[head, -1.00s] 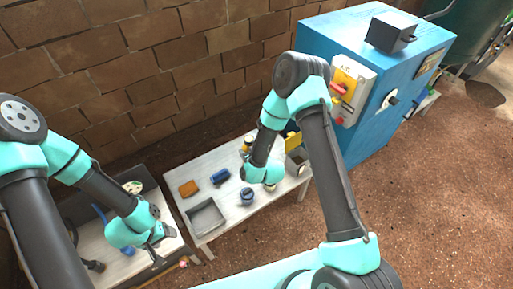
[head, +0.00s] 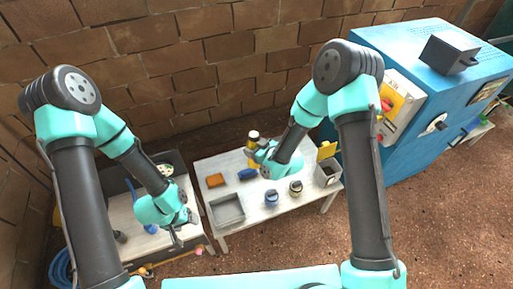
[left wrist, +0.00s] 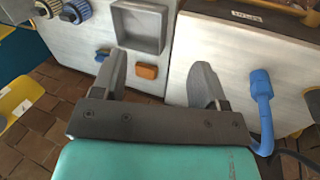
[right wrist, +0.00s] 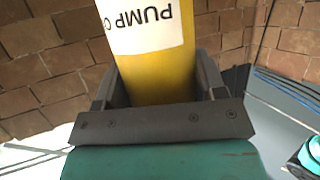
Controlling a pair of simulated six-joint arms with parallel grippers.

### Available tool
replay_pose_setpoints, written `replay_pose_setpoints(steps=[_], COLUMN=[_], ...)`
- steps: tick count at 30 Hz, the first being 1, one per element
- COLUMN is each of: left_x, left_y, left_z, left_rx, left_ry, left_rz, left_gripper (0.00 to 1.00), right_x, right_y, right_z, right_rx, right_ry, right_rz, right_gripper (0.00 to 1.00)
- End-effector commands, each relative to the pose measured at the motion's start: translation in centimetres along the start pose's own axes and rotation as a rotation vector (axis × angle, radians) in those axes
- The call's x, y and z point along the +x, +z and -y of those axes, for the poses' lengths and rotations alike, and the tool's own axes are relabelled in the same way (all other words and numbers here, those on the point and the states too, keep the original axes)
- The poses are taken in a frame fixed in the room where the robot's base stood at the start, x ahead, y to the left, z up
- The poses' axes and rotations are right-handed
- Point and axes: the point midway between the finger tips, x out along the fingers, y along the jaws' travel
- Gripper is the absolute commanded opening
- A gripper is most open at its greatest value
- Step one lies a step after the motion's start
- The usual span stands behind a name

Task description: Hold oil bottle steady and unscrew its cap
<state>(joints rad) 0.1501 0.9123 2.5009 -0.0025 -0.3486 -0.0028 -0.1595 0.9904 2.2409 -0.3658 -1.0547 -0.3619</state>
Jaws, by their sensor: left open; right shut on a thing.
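The yellow oil bottle (head: 252,141) has a white label and a dark top, and stands roughly upright at the back of the white table in the head view. My right gripper (head: 259,153) is shut on it.
A blue cabinet (head: 425,130) is further right.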

Motion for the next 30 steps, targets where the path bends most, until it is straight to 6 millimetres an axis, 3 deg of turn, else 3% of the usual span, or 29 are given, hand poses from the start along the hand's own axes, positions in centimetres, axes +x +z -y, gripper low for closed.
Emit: replay_pose_setpoints(steps=[5,11,20,30], left_x=[0.1,0.2,-1.1,-5.4], left_y=[-0.6,-3.9,-11.5,-18.0], left_z=[-0.5,-3.2,-11.3,-21.9], left_rx=[0.04,0.282,0.927,1.63], left_ry=[0.003,0.016,0.026,-0.011], left_rz=[0.002,0.019,0.073,0.153], left_gripper=[0.64,0.64,0.64,0.64], right_x=[0.0,0.0,0.0,0.0], right_y=[0.0,0.0,0.0,0.0], right_z=[0.0,0.0,0.0,0.0], right_rx=[0.0,0.001,0.001,0.001], right_ry=[0.001,0.001,0.001,0.001], right_rz=[0.0,0.0,-0.001,-0.001], right_gripper=[0.0,0.0,0.0,0.0])
